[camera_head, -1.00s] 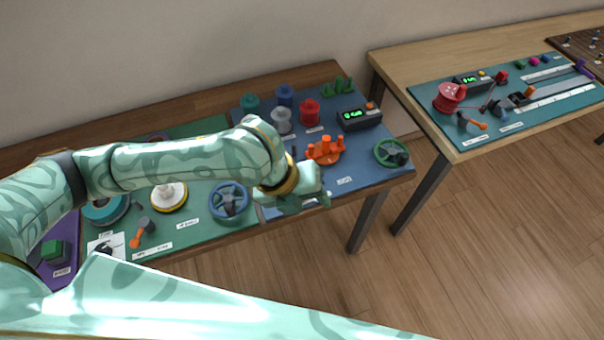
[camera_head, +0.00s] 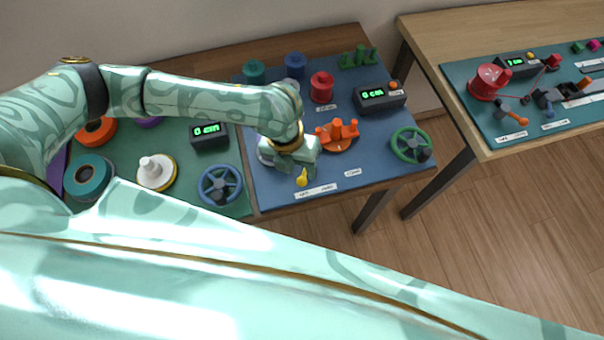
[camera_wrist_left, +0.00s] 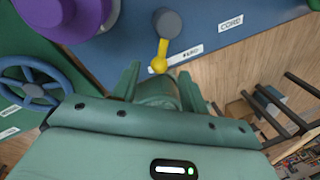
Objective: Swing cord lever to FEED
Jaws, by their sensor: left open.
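The cord lever is a short yellow arm (camera_head: 302,177) near the front edge of the blue board (camera_head: 265,190). In the left wrist view the yellow lever (camera_wrist_left: 162,51) hangs from a round grey pivot (camera_wrist_left: 168,23), its knob toward my gripper. A white label beside it is too small to read surely. My left gripper (camera_head: 298,163) is just behind the lever in the head view and hides its pivot. In the left wrist view its fingers (camera_wrist_left: 160,78) are spread and empty, with the knob just beyond the gap between them. My right gripper is out of view.
An orange multi-armed piece (camera_head: 338,133), a green handwheel (camera_head: 411,146) and a display (camera_head: 381,97) stand right of the gripper. A blue handwheel (camera_head: 220,185) is on the left. In the left wrist view a purple spool (camera_wrist_left: 70,15) is close by. The wooden floor is clear in front.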

